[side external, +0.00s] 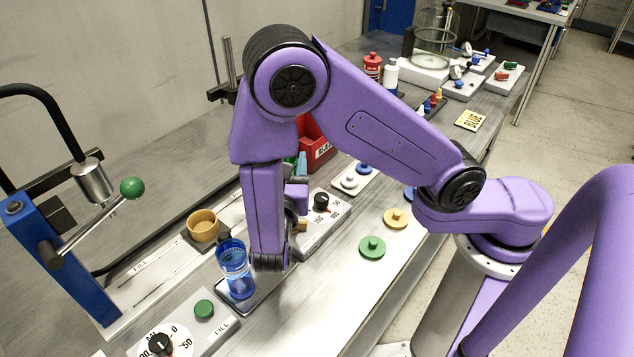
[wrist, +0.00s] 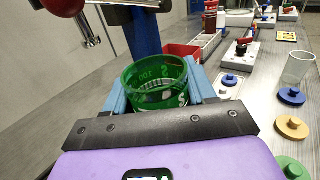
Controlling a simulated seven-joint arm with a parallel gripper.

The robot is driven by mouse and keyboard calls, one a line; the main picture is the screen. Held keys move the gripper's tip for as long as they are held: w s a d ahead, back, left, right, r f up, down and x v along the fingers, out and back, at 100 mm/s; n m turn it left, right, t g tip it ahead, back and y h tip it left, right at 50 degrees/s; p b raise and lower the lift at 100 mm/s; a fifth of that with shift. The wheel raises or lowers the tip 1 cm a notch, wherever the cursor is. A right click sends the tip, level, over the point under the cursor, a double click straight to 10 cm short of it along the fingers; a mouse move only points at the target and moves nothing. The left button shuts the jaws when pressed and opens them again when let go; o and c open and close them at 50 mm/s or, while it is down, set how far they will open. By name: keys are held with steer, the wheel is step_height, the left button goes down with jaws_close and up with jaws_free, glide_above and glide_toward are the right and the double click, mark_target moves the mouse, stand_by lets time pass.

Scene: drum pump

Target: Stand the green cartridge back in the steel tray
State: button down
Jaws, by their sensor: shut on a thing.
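The green cartridge (wrist: 155,80) is a clear green open-topped cup with printed marks. In the wrist view it sits between the two blue fingers of my gripper (wrist: 158,92), which is shut on it. In the side view my gripper (side external: 297,164) is mostly hidden behind my purple arm, with a sliver of green beside a blue finger. A shallow tray (side external: 262,297), which looks like the steel tray, lies on the bench below my arm. A clear blue cartridge (side external: 236,268) stands at its left end. My arm hides part of the tray.
A red bin (side external: 316,146) stands behind my gripper. A tan cup (side external: 202,226) is left of the tray on the fill station, near a green-knobbed lever (side external: 132,187). A dial panel (side external: 160,340) is in front. Green (side external: 372,247) and yellow (side external: 396,218) discs lie to the right.

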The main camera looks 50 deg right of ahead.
steer(key=w+d+f, duration=0.1)
steer(key=w+d, duration=0.1)
steer(key=d, duration=0.5)
steer(key=w+d+f, duration=0.2)
steer(key=d, duration=0.5)
steer(key=s+a+r+n+t+y, duration=0.1)
steer(key=s+a+n+t+y, duration=0.2)
steer(key=a+n+y, duration=0.6)
steer(key=s+a+r+n+t+y, duration=0.2)
steer(key=a+n+t+y, duration=0.25)
steer(key=a+y, duration=0.8)
step_height(320, 180, down, 8)
steer(key=a+h, duration=0.2)
steer(key=shift+a+g, duration=0.3)
steer(key=shift+g, duration=0.15)
steer(key=shift+f+h, duration=0.15)
steer(key=shift+h, duration=0.1)
steer(key=c, duration=0.6)
jaws_free()
steer(key=shift+f, duration=0.1)
steer(key=shift+c, duration=0.2)
